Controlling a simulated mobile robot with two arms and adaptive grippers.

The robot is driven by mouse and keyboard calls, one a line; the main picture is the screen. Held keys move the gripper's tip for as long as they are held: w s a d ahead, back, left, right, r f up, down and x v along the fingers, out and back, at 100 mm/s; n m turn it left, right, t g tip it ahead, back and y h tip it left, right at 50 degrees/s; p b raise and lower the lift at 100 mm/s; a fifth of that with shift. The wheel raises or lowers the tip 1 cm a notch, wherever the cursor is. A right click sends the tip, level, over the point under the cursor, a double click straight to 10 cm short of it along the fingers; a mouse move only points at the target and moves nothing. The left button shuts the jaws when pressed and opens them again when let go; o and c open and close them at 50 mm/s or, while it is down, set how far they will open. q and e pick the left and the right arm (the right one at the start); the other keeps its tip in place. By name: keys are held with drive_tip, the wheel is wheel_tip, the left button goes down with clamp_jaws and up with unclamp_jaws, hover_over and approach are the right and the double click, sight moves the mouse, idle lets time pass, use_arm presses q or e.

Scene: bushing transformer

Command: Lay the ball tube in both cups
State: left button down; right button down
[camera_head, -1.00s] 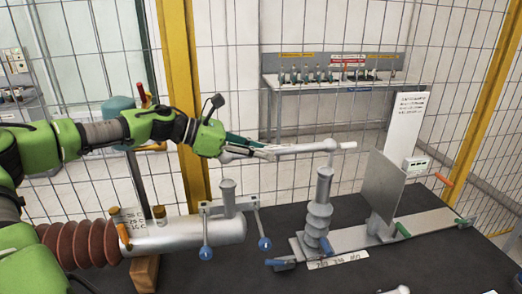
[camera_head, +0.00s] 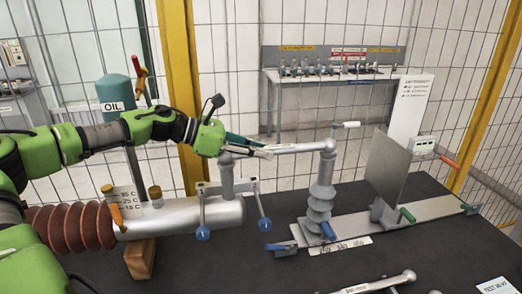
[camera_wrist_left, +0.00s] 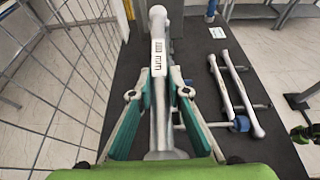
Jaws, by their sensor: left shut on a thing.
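My left gripper (camera_head: 262,150) is shut on the grey ball tube (camera_head: 295,148), which lies almost level across the gap between two posts. The tube's right end meets the top of the ribbed post (camera_head: 320,190). Its left end is at the top of the short post (camera_head: 227,180) on the grey horizontal cylinder, partly behind the gripper. Whether either ball sits inside its cup cannot be told. In the left wrist view the tube (camera_wrist_left: 158,80), with a white label, runs between the gripper's green fingers (camera_wrist_left: 160,95) to its far ball.
Two more tubes (camera_wrist_left: 235,90) lie to the right in the left wrist view; one shows at the table's front (camera_head: 380,285). A grey upright plate (camera_head: 385,170) stands right of the ribbed post. Blue-knobbed levers (camera_head: 203,233) hang at the short post. A wire fence runs behind.

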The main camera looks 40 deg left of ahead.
use_arm(q)
drive_tip(key=c, duration=1.8)
unclamp_jaws()
drive_tip(key=shift+c, duration=0.2)
drive_tip(key=shift+s, duration=0.1)
drive_tip(key=shift+v, duration=0.85)
drive_tip(key=v, duration=1)
drive_tip(key=shift+s+a, duration=0.1)
